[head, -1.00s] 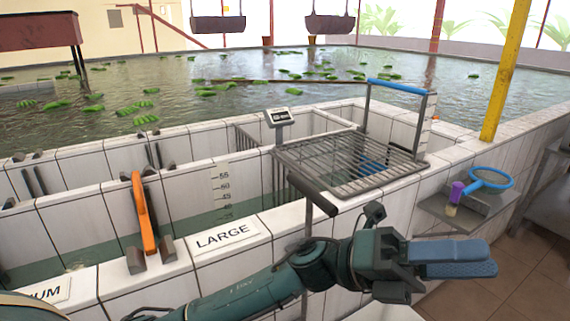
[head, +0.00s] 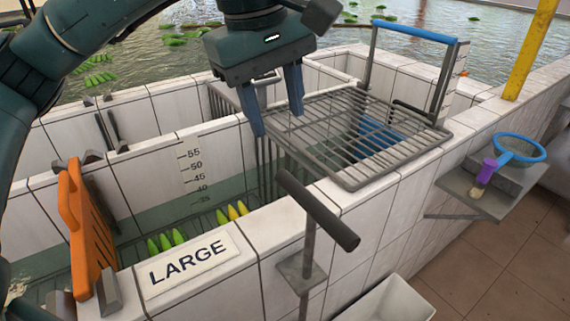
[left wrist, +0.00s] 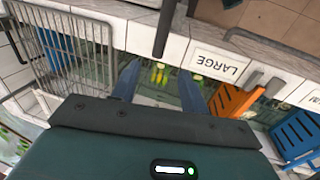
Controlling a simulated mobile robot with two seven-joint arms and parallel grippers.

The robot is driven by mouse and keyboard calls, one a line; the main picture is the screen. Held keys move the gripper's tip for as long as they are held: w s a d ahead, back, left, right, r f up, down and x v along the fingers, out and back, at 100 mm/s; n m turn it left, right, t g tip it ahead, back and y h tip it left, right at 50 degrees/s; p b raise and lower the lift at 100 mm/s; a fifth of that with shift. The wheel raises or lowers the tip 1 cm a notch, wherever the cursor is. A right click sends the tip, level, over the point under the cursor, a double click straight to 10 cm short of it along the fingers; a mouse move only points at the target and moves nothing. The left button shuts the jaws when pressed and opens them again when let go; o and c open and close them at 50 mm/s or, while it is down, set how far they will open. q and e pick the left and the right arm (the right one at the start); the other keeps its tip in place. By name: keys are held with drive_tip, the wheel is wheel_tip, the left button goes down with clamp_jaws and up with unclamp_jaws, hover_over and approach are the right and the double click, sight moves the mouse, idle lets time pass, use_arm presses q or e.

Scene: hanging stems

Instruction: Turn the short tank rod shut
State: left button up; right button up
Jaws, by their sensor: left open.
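A dark rod with a T-shaped cross handle (head: 316,210) stands at the outer face of the tank wall, right of the LARGE sign (head: 188,262). The handle lies slantwise, its near end toward the lower right. Its dark bar (left wrist: 164,28) also shows at the top of the left wrist view. My left gripper (head: 278,118) is open and empty, pointing down above the tank beside the wire rack, up and left of the handle. Its two blue fingers (left wrist: 158,82) are spread in the left wrist view. My right gripper is out of view.
The wire rack (head: 375,135) with a blue-topped frame sits on the wall right of my gripper. An orange slotted board (head: 85,225) stands in a slot at left. Green and yellow fruit (head: 232,210) lies in the tank. A side shelf (head: 470,190) holds a blue-rimmed strainer.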

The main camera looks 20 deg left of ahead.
sight(293, 182)
use_arm(q)
drive_tip(key=f, duration=0.4)
drive_tip(key=w+d+f, duration=0.1)
drive_tip(key=f, duration=0.7)
drive_tip(key=shift+w+d+f+p, duration=0.3)
drive_tip(key=shift+d+p, duration=0.05)
drive_tip(key=shift+d, duration=0.05)
drive_tip(key=shift+c, duration=0.2)
clamp_jaws()
